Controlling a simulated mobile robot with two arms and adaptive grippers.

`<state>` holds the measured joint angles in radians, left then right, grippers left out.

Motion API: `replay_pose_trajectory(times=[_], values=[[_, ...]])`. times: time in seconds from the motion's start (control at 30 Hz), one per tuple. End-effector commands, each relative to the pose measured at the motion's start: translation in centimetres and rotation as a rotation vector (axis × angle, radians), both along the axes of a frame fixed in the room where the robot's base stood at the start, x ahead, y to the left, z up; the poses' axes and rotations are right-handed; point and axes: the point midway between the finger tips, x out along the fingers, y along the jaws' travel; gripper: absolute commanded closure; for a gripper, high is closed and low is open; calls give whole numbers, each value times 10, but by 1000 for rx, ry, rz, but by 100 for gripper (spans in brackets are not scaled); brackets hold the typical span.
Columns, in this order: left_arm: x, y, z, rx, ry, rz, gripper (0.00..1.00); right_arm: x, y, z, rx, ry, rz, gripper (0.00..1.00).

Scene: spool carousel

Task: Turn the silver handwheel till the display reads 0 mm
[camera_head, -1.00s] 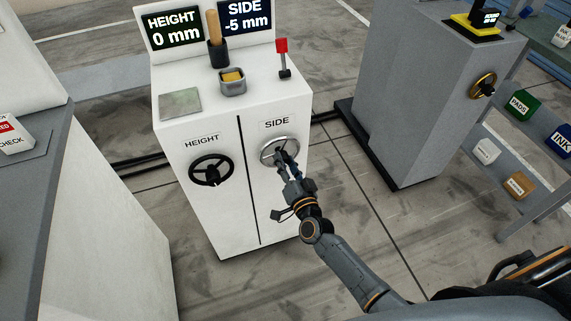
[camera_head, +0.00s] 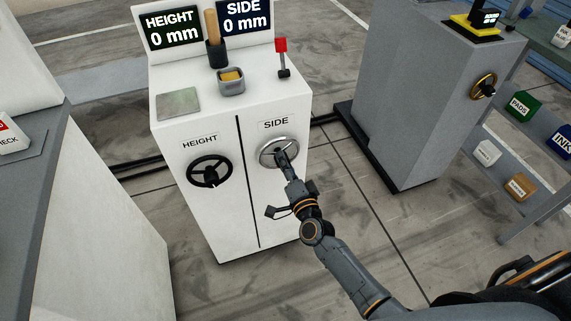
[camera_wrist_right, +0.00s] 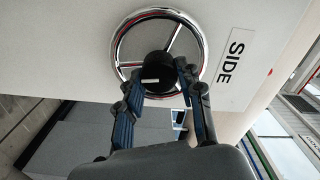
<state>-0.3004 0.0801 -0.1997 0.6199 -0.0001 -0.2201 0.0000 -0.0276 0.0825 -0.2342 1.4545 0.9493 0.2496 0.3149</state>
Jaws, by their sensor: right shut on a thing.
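The silver handwheel (camera_head: 268,146) is on the right front of the white cabinet, under the SIDE label. It also shows in the right wrist view (camera_wrist_right: 127,27), with a black knob (camera_wrist_right: 157,68) in front of its spokes. My right gripper (camera_head: 281,158) is at the wheel. Its two fingers (camera_wrist_right: 155,85) stand on either side of the black knob, shut on it. The SIDE display (camera_head: 244,17) on top of the cabinet reads 0 mm. The HEIGHT display (camera_head: 173,28) also reads 0 mm. My left gripper is not in view.
A black handwheel (camera_head: 197,164) is on the left front under HEIGHT. A red-topped lever (camera_head: 281,53), a small tray (camera_head: 231,87) and a wooden-handled tool in a dark cup (camera_head: 216,54) stand on the cabinet. A grey cabinet (camera_head: 420,100) stands to the right.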

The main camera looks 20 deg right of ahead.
Motion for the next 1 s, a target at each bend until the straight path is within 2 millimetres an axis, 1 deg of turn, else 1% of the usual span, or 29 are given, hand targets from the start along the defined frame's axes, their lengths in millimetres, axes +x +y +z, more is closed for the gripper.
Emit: replay_pose_trajectory(times=[0.23,0.27,0.3,0.37,0.63,0.73,0.87,1.0], values=[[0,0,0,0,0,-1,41,0,0,-1,-1,1,0,95],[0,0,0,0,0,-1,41,0,0,-1,-1,1,0,62],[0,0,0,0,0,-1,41,0,0,-1,-1,1,0,53],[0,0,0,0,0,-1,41,0,0,-1,-1,1,0,41],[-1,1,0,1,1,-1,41,0,0,0,-2,1,0,41],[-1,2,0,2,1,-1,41,-4,0,-1,-2,1,0,41],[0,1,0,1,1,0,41,-19,-1,-2,-2,3,0,41],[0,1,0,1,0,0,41,-47,-2,-2,-2,4,-1,41]])
